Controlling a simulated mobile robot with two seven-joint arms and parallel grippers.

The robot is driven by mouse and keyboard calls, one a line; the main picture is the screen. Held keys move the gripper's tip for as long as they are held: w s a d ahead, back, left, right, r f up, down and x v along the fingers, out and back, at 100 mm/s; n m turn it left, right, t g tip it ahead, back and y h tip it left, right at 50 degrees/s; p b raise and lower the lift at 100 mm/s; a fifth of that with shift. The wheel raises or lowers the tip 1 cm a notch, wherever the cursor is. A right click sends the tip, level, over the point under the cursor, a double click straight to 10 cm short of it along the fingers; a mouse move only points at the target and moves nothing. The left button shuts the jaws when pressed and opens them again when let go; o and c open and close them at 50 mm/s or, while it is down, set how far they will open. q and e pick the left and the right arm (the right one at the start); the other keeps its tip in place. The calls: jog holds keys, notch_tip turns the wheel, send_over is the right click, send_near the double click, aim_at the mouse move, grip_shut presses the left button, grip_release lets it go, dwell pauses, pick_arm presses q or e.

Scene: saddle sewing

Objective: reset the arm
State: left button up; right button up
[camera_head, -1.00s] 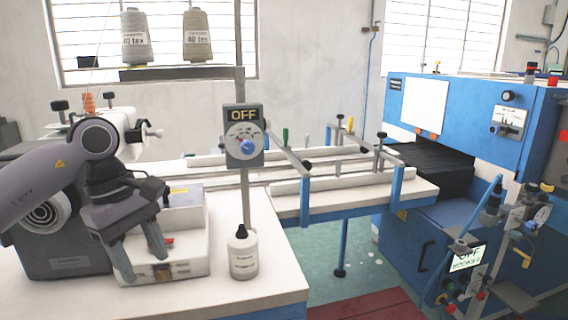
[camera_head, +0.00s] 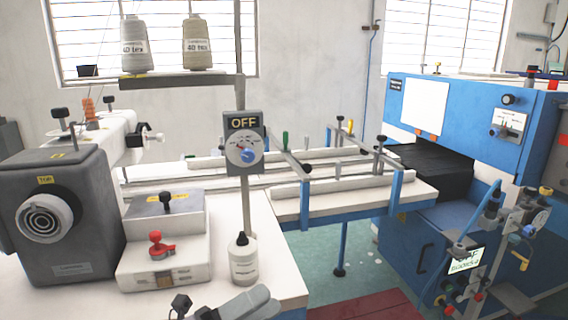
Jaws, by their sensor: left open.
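My left gripper (camera_head: 266,299) shows at the bottom edge of the head view, low and in front of the worktable. Its grey fingers point right and are a little apart, with nothing seen between them. The rest of my left arm is mostly below the picture. My right gripper is not in view. A white control box (camera_head: 165,248) with a red knob (camera_head: 158,245) and a black knob stands clear of the gripper. The grey sewing machine head (camera_head: 66,250) with a round handwheel is at the left.
A white bottle (camera_head: 243,260) with a black cap stands near the table's front edge, close behind the gripper. A grey panel reading OFF (camera_head: 244,142) stands on a post. A blue machine (camera_head: 455,130) and a rail table (camera_head: 345,200) fill the right.

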pick_arm(q)
jog(key=s+a+f+n+t+y+p, duration=0.1)
jog(key=a+f+n+t+y, duration=0.35)
jog(key=f+n+y, duration=0.5)
jog(key=s+a+f+n+t+y, duration=0.1)
jog(key=a+f+n+t+y, duration=0.35)
jog(key=n, duration=0.85)
jog(key=s+a+f+n+g+y, duration=0.2)
jog(key=s+a+f+n+g, duration=0.1)
jog(key=s+f+n, duration=0.2)
jog(key=s+a+f+n+g+y, duration=0.2)
jog(key=s+a+f+n+g, duration=0.2)
jog(key=s+f, duration=0.4)
jog(key=shift+a+f+n+y+p, duration=0.2)
jog(key=shift+f+n+y+p, duration=0.15)
jog(key=shift+f, duration=0.2)
jog(key=shift+w, duration=0.1)
